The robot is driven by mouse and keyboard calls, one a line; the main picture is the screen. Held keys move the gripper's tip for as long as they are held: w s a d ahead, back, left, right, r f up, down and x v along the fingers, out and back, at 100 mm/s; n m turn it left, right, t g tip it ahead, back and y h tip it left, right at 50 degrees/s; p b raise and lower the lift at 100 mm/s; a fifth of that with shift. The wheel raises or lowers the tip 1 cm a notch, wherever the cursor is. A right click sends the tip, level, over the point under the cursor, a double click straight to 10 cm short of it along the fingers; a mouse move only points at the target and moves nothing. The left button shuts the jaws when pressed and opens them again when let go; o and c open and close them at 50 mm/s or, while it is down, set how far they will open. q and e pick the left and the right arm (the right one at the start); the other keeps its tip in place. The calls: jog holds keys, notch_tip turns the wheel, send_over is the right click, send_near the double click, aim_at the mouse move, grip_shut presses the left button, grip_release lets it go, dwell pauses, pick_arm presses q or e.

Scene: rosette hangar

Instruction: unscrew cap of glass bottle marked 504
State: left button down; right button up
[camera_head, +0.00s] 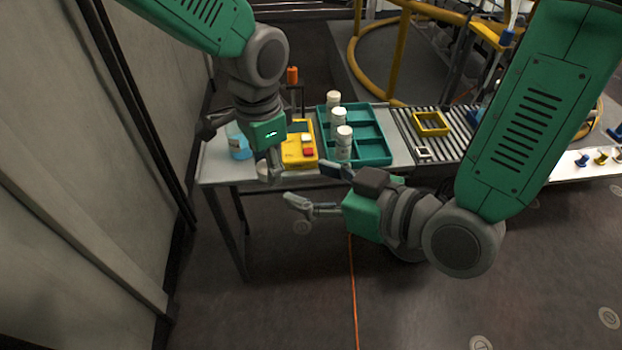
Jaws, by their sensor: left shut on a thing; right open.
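A glass bottle with blue contents (238,147) stands at the left end of the table. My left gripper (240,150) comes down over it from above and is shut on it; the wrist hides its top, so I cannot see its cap. No number is readable on it. Three white-capped bottles stand in a row at the teal tray: a rear one (333,100), a middle one (339,119) and a front one (344,142). Their labels are too small to read. My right gripper (311,186) is open and empty, in front of the table edge, its fingers pointing left.
The teal tray (372,130) has compartments. A yellow tray (291,160) holds red, white and yellow pieces. An orange-topped item (292,75) stands behind it. To the right are a roller conveyor (455,146) and a yellow frame (431,123). A wall is close on the left.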

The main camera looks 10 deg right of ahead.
aim_at(263, 169)
jog(key=x, duration=1.2)
jog(key=shift+w+d+f, duration=0.1)
jog(key=shift+d+f, duration=0.1)
jog(key=shift+d, duration=0.1)
jog(key=shift+a, duration=0.1)
jog(key=c, duration=1.2)
jog(key=o, duration=1.2)
